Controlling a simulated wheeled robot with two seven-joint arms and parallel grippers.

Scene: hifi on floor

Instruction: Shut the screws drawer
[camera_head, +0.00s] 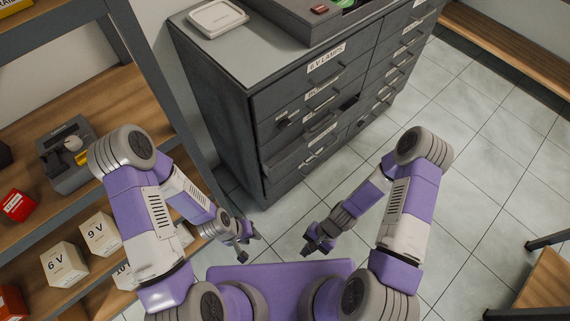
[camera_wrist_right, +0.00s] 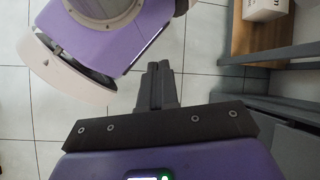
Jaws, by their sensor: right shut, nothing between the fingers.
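A dark grey drawer cabinet (camera_head: 215,95) stands on the floor ahead, with two columns of labelled drawers. In the left column, a lower drawer (camera_head: 310,145) stands out from the front, with a dark gap above it. The top left label reads like "6 V LAMPS"; I cannot read which label says screws. My left gripper (camera_head: 248,246) hangs in front of the cabinet's lower left, apart from it; its jaw state is unclear. My right gripper (camera_head: 313,251) is low over the floor, clear of the drawers. In the right wrist view its fingers (camera_wrist_right: 159,68) are together and empty.
A wooden shelf rack (camera_head: 100,95) with boxes (camera_head: 66,264) and a grey device (camera_head: 68,155) stands at left. A white case (camera_head: 217,18) and a dark unit (camera_head: 305,18) sit on the cabinet. A wooden stool or table (camera_head: 545,280) is at lower right.

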